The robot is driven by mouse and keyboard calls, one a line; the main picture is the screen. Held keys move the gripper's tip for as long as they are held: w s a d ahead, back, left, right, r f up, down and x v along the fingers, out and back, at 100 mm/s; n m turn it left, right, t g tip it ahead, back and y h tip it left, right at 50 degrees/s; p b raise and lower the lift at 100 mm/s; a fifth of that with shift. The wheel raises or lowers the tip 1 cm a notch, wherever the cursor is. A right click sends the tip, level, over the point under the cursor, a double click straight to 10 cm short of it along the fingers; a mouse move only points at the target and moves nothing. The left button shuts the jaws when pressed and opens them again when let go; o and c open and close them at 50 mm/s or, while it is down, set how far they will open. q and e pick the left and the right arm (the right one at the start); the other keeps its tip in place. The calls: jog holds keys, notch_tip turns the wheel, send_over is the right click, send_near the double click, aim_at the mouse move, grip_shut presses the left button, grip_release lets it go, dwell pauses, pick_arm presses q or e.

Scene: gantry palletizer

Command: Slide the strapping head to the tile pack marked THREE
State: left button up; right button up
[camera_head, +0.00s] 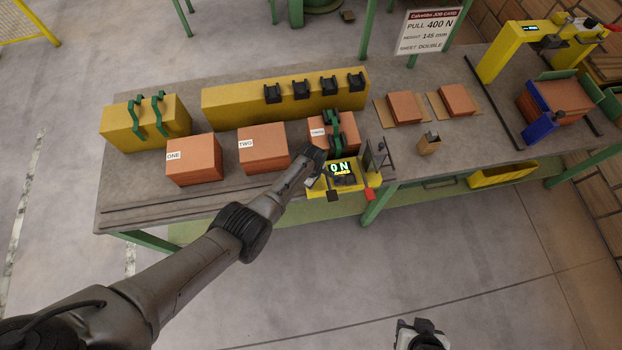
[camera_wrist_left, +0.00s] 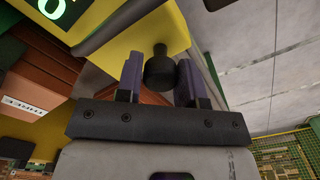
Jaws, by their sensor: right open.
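The strapping head (camera_head: 377,182) is a yellow unit with a lit display reading 0 N. It stands at the table's front edge, in front of the orange tile pack marked THREE (camera_head: 349,133). Green clamp parts stand over that pack, and my left arm covers part of it. In the left wrist view the strapping head (camera_wrist_left: 128,48) has a black knob (camera_wrist_left: 160,72). My left gripper (camera_wrist_left: 161,66) has its fingers on both sides of this knob, seemingly touching it. Pack THREE (camera_wrist_left: 38,88) shows at left there. My right gripper (camera_head: 424,332) is open, low over the floor, away from the table.
Packs ONE (camera_head: 194,163) and TWO (camera_head: 264,150) stand to the left along the table. A long yellow block (camera_head: 235,103) with black pieces lies behind them. A yellow block (camera_head: 120,130) with green hooks stands at far left. The job card (camera_head: 428,32) reads PULL 400 N.

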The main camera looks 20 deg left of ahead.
pick_arm(q)
jog(key=shift+o, duration=0.7)
jog(key=shift+d, duration=0.1)
jog(key=shift+o, duration=1.4)
jog(key=shift+r, duration=0.15)
jog(key=shift+w+r+p, duration=0.1)
jog(key=shift+r+p, duration=0.2)
notch_tip(320, 180, up, 5)
jog(key=shift+r+p, duration=0.2)
jog(key=shift+p, duration=1.05)
notch_tip(320, 180, up, 8)
jog(key=shift+f+p, duration=0.25)
jog(key=shift+p, duration=0.1)
